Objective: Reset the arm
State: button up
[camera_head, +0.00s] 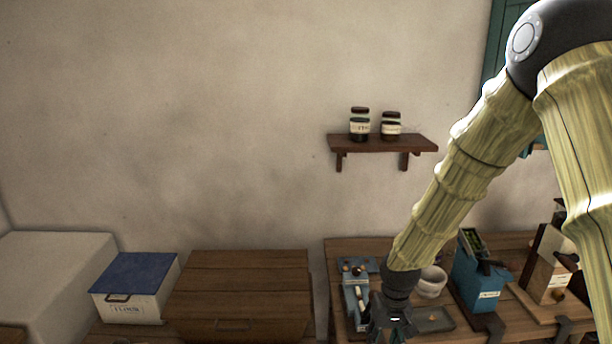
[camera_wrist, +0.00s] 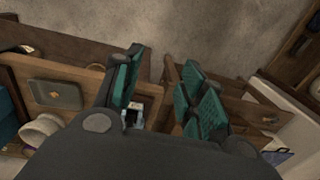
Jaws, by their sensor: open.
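My arm reaches down from the upper right in the head view, and my gripper (camera_head: 392,326) hangs low over the left part of the wooden worktable (camera_head: 462,328). In the wrist view my gripper (camera_wrist: 165,95) shows two teal-padded fingers spread well apart, with nothing between them. A blue-grey device (camera_head: 357,290) on the table stands just left of my gripper in the head view. The fingertips' lower ends are partly cut off at the bottom of the head view.
A white bowl (camera_head: 432,282), a small tray (camera_head: 434,319), a teal box (camera_head: 478,279) and a wooden grinder-like object (camera_head: 547,265) stand to the right. A wall shelf (camera_head: 382,143) holds jars. A blue-lidded box (camera_head: 135,285) and wooden chest (camera_head: 240,290) are left.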

jog(key=s+f+b, duration=0.2)
jog(key=s+f, duration=0.5)
jog(key=f, duration=0.4)
jog(key=s+f+b, duration=0.3)
jog(key=s+f, duration=0.5)
jog(key=f, duration=0.3)
jog(key=s+d+f+b, duration=0.2)
jog(key=s+f, duration=0.4)
jog(key=s, duration=0.3)
jog(key=s+d+f+b, duration=0.1)
jog(key=s+f+b, duration=0.1)
jog(key=s+f, duration=0.4)
jog(key=s, duration=0.4)
jog(key=shift+s+d+f+m+h, duration=0.2)
jog(key=shift+d+f+m+h, duration=0.1)
jog(key=shift+d+m, duration=0.1)
